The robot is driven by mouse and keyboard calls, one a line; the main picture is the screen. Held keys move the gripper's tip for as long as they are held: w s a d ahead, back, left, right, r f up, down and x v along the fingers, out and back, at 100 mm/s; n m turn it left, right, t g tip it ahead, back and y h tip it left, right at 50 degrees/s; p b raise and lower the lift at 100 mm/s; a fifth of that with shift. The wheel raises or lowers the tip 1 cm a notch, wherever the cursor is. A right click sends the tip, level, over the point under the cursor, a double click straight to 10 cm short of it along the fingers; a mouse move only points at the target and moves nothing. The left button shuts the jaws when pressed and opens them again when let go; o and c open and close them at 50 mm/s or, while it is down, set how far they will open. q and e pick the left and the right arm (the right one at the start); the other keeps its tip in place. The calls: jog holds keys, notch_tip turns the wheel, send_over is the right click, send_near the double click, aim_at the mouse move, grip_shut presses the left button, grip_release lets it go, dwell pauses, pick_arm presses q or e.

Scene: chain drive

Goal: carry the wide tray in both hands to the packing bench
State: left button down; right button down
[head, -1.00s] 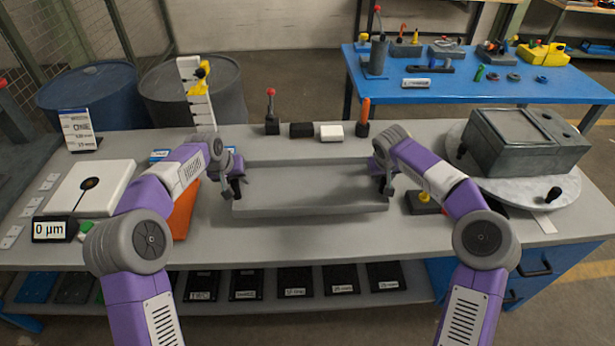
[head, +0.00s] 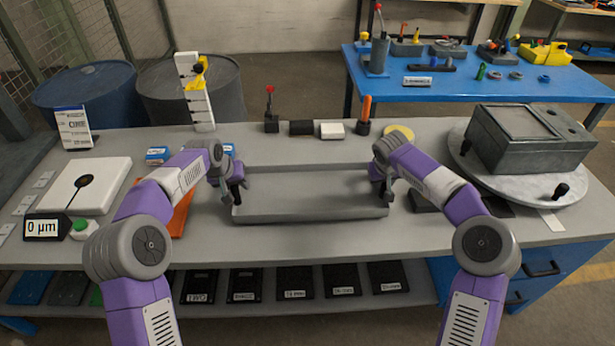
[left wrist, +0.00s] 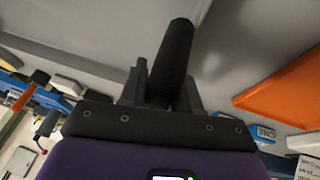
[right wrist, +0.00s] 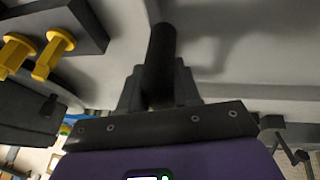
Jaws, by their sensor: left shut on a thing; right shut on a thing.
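The wide grey tray (head: 312,212) is level over the middle of the grey bench, and its inside looks empty. My left gripper (head: 235,187) is shut on the black handle at its left end; the handle stands up between the fingers in the left wrist view (left wrist: 174,58). My right gripper (head: 383,187) is shut on the matching handle at the right end, seen in the right wrist view (right wrist: 159,58). I cannot tell whether the tray's underside touches the bench. No bench in view is marked as the packing bench.
A blue table (head: 470,85) stands behind, with several items.

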pick_arm(q)
jog(key=shift+a+f+b, duration=0.1)
jog(key=shift+f+b, duration=0.5)
jog(key=shift+f, duration=0.05)
pick_arm(e)
jog(key=shift+f, duration=0.7)
pick_arm(q)
jog(key=c, duration=0.8)
grip_release()
pick_arm(e)
jog(key=c, duration=0.8)
grip_release()
jog(key=shift+s+r, duration=0.2)
jog(key=shift+r, duration=0.35)
pick_arm(q)
jog(key=v, duration=1.2)
pick_arm(e)
jog(key=v, duration=1.1)
